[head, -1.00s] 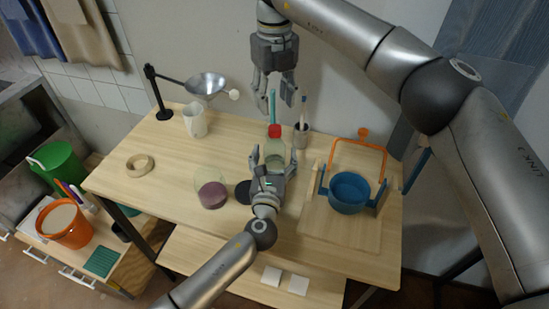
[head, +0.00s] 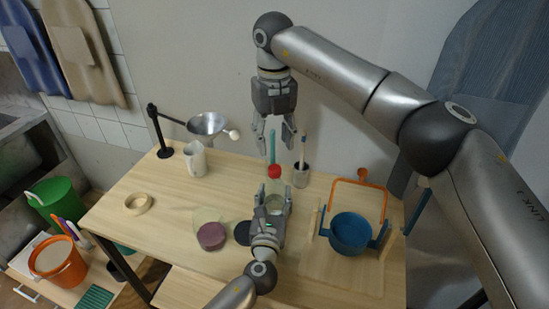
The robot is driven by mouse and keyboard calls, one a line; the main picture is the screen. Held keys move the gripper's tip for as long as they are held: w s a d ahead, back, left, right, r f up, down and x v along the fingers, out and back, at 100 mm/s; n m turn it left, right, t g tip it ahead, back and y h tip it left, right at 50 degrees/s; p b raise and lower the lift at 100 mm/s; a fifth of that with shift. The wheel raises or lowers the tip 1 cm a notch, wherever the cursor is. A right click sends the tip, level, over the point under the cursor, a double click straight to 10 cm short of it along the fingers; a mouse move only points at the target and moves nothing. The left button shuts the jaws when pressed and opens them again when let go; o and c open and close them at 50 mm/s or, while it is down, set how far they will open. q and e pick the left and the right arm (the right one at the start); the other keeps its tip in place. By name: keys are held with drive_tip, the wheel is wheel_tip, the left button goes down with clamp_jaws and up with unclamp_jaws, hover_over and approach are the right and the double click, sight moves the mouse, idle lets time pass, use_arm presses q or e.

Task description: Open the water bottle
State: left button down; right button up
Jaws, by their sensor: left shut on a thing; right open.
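The water bottle (head: 277,204) is a clear, greenish bottle with a red cap (head: 274,171). It stands upright on the table in the head view, and the cap is on it. My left gripper (head: 268,198) is shut on the bottle's body from the front, and hides part of it. My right gripper (head: 275,140) is open and empty, pointing down above the red cap, with a visible gap between them. A thin teal stick (head: 272,146) shows behind the cap, between the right fingers; its lower end is hidden.
A cup (head: 301,177) with brushes stands close right of the bottle. Left are a purple disc (head: 211,235), a tape ring (head: 139,203), a white pitcher (head: 195,160) and a funnel (head: 207,125). The table's left middle is clear.

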sight(275, 168)
drive_tip(key=m, duration=0.6)
drive_tip(key=shift+a, duration=0.1)
drive_tip(key=m, duration=1.9)
drive_tip(key=shift+f, duration=4.05)
